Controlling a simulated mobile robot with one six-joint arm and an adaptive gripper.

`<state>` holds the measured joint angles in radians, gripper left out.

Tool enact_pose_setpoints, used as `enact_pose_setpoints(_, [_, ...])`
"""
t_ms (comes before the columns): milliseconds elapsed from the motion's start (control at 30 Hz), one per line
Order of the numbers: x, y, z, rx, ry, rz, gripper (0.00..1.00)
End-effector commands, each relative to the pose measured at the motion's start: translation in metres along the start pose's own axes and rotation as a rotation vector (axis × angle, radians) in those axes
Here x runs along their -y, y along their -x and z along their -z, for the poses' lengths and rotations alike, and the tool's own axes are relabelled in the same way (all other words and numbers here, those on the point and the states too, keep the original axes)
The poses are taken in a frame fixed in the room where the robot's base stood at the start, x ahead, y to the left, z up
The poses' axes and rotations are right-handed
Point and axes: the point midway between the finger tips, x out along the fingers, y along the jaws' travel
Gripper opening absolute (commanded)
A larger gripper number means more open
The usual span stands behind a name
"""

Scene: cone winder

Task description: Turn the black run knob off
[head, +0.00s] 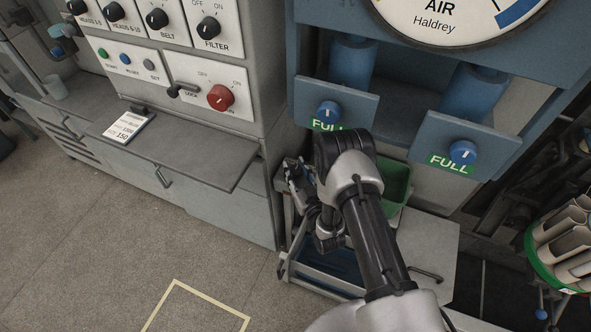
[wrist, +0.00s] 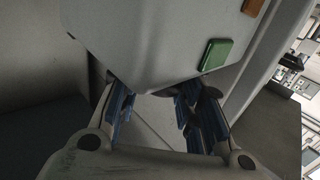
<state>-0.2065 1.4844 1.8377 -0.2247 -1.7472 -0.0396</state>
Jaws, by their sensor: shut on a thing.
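In the head view my gripper (head: 303,188) is low beside the right side of the grey cabinet (head: 262,60), partly hidden by my arm. In the wrist view its blue-lined fingers (wrist: 155,108) reach to the lower end of a pale grey body (wrist: 150,40) with a green patch (wrist: 215,54) on it. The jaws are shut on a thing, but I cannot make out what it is. No knob marked run can be read in either view. The cabinet carries black knobs, among them belt (head: 157,18) and filter (head: 208,27), far above my gripper.
A red knob (head: 220,97) and a black lock lever (head: 181,90) sit below the black knobs. A shelf (head: 190,152) juts from the cabinet. Blue knobs (head: 328,111) are on the blue machine. A green bin (head: 397,185) is by my arm.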

Motion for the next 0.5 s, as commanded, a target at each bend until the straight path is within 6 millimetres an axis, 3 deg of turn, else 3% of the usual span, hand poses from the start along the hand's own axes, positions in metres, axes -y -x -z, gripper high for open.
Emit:
enact_pose_setpoints(433, [-0.0001, -0.0001, -0.0005, 0.002, 0.001, 0.009, 0.09])
enact_pose_setpoints(467, [-0.0001, -0.0001, -0.0005, 0.002, 0.001, 0.009, 0.34])
enact_pose_setpoints(500, [-0.0001, -0.0001, -0.0005, 0.002, 0.001, 0.009, 0.37])
